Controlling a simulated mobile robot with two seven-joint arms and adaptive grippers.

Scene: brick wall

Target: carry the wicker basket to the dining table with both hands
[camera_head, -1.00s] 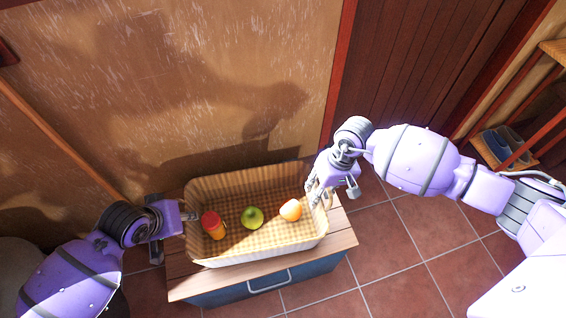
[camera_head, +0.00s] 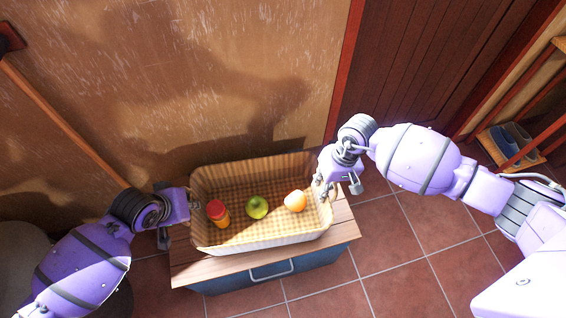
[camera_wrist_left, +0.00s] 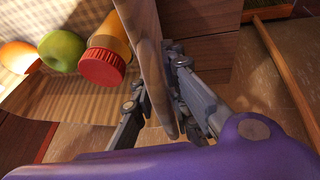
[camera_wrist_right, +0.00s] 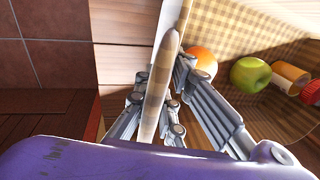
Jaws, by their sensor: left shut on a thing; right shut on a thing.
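The wicker basket (camera_head: 245,242) has a white outside and a checked lining. It is on or just above the wooden cabinet top (camera_head: 345,222); I cannot tell if they touch. Inside are a red-capped orange jar (camera_head: 221,218), a green apple (camera_head: 257,207) and an orange fruit (camera_head: 295,201). My left gripper (camera_head: 193,206) is shut on the basket's left handle (camera_wrist_left: 148,50), which passes between its fingers in the left wrist view. My right gripper (camera_head: 326,188) is shut on the right handle (camera_wrist_right: 160,85), seen between its fingers in the right wrist view. No dining table shows.
A plastered wall (camera_head: 170,70) stands close behind the cabinet, with a dark wooden door (camera_head: 430,65) to its right. A wooden rack (camera_head: 540,120) with shoes is at the far right. Red tiled floor (camera_head: 390,260) is free in front and to the right.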

